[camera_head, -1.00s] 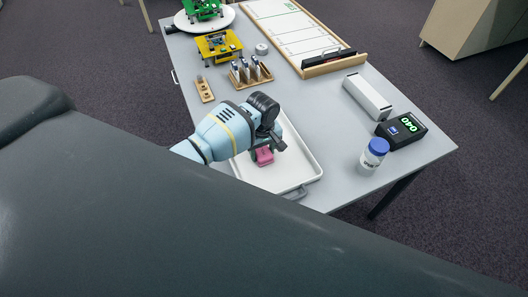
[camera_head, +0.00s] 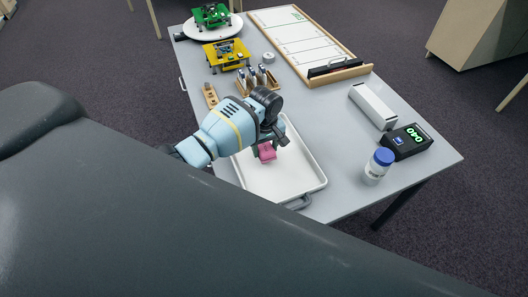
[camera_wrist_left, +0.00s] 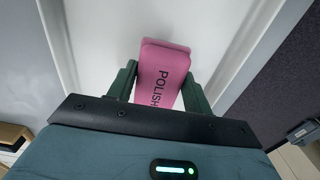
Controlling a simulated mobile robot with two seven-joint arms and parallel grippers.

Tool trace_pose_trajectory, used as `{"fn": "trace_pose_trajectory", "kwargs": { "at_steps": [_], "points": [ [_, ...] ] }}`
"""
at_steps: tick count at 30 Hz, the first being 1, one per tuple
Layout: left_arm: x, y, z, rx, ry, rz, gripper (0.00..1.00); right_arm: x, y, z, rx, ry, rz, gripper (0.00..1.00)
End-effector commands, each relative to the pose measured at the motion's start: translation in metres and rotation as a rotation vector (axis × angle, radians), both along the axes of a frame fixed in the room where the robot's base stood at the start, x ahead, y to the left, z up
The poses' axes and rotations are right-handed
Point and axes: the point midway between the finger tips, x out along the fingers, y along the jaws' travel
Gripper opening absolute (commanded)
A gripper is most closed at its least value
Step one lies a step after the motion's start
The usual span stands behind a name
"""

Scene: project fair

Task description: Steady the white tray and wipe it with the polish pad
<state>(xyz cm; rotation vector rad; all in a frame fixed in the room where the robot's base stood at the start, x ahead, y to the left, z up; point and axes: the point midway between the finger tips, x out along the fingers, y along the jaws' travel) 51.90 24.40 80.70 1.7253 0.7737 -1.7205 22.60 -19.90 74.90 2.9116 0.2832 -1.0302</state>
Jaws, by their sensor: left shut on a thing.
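The white tray (camera_head: 301,176) lies on the grey table, with a grey handle at its near end. My left gripper (camera_head: 264,146) is over the tray and shut on the pink polish pad (camera_head: 267,152). In the left wrist view the polish pad (camera_wrist_left: 163,72), lettered "POLISH", sits between the two green fingers of the gripper (camera_wrist_left: 158,88), with the white tray (camera_wrist_left: 110,30) behind it. Whether the pad touches the tray floor is hard to tell. My right gripper is not in view.
A blue-capped jar (camera_head: 378,166), a black box with a green display (camera_head: 404,142) and a white bar (camera_head: 372,106) stand right of the tray. A wooden rack (camera_head: 257,80), a yellow device (camera_head: 226,55) and a whiteboard (camera_head: 300,42) lie farther back.

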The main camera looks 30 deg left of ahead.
Motion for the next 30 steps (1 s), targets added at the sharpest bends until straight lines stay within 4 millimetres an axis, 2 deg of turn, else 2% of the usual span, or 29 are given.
{"fn": "trace_pose_trajectory", "kwargs": {
  "at_steps": [1, 10, 24, 30],
  "points": [
    [0.001, 0.000, 0.008, 0.000, -0.006, 0.000, 0.32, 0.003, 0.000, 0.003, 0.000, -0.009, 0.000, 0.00],
    [0.000, 0.000, 0.028, 0.000, 0.000, 0.001, 0.32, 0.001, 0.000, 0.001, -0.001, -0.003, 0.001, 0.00],
    [0.000, 0.000, 0.034, 0.000, 0.000, 0.001, 0.32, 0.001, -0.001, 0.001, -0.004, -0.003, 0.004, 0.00],
    [0.001, 0.000, 0.046, -0.001, -0.002, 0.001, 0.32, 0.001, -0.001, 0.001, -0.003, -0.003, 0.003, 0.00]
  ]
}}
